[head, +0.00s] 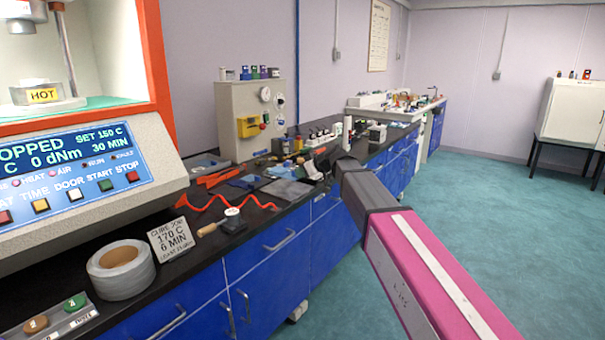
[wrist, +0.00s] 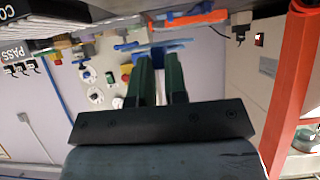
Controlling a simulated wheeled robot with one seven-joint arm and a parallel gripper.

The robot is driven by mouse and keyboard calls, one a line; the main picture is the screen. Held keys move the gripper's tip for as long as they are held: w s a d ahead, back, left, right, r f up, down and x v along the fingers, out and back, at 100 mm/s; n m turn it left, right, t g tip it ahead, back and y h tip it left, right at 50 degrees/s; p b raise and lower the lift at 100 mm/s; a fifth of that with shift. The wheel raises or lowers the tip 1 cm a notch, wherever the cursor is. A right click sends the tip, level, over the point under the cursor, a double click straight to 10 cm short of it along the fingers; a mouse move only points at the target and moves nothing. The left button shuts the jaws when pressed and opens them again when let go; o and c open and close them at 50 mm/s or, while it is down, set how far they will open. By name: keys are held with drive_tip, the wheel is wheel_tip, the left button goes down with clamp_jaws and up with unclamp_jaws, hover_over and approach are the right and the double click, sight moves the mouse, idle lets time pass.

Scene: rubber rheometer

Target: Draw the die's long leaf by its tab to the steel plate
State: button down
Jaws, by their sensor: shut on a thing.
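My gripper (wrist: 160,58) is shut, its two dark green fingers close together in the wrist view. At their tips is a thin blue piece (wrist: 174,47), seemingly the die's long leaf; its tab is hidden at the fingertips. In the head view my gripper (head: 326,156) is a dark shape over the back part of the bench, and its fingertips are hard to make out. A flat grey plate (head: 287,190), likely the steel plate, lies on the black bench to its left. Blue flat pieces (head: 248,182) lie just left of that plate.
An orange piece (head: 216,177) and a red coiled cord (head: 205,203) lie on the bench. A grey panel box (head: 236,115) stands behind. A round gauge (head: 232,220), a tape roll (head: 120,270) and the rheometer (head: 75,165) are nearer. Bottles (head: 322,136) stand beyond my gripper.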

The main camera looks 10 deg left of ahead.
sight(303, 193)
drive_tip(key=shift+d, duration=0.1)
drive_tip(key=shift+f, duration=2.8)
drive_tip(key=c, duration=1.1)
unclamp_jaws()
drive_tip(key=shift+v, duration=3.65)
drive_tip(key=shift+r, duration=0.1)
